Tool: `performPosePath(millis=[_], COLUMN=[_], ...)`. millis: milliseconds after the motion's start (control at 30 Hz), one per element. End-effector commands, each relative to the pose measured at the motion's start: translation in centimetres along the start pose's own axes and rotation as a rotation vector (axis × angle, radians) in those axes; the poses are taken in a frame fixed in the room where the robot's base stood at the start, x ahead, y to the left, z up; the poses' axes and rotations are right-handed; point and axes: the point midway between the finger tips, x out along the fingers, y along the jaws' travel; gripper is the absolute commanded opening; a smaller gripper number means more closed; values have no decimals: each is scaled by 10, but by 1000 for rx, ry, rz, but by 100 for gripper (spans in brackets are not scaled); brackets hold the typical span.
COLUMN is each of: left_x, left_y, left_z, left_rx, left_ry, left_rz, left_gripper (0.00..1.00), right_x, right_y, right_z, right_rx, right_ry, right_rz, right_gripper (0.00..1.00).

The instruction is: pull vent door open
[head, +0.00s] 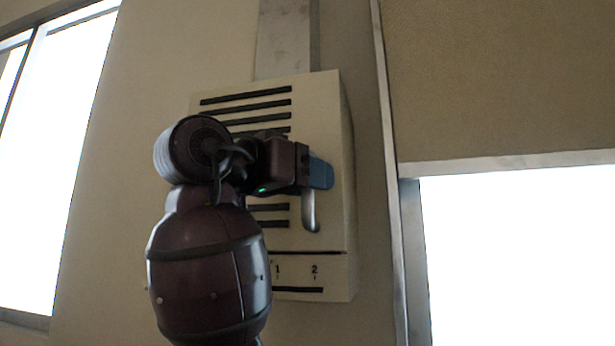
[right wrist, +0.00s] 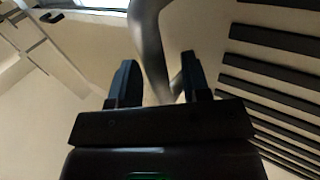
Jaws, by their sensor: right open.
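The vent door (head: 332,100) is the pale front of a wall-mounted box with dark horizontal slots, and it looks shut. A curved metal handle (head: 310,212) is on its right side. My right gripper (head: 320,173) is in front of the door at the handle's upper part, which it hides in the head view. In the right wrist view, my right gripper (right wrist: 160,80) is open, and the handle (right wrist: 150,45) shows between and beyond its two fingers. I cannot tell whether a finger touches it. My left gripper is not in view.
A metal duct (head: 285,40) rises from the top of the box. Below the door is a lower panel (head: 335,272) with the marks 1 and 2. Bright windows (head: 50,170) stand at the left and lower right (head: 520,260). A metal post (head: 385,150) is right of the box.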

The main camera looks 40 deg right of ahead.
Motion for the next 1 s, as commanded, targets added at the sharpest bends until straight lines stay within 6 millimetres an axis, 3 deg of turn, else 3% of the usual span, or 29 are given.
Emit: performPosePath(millis=[133,400,1000], left_x=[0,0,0], left_y=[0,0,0], left_z=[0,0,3], left_rx=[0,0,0], left_ry=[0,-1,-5], left_rz=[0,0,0], left_gripper=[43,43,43], right_x=[0,0,0], right_y=[0,0,0], right_z=[0,0,0], right_rx=[0,0,-1], right_ry=[0,0,0], right_rz=[0,0,16], right_gripper=[42,0,0])
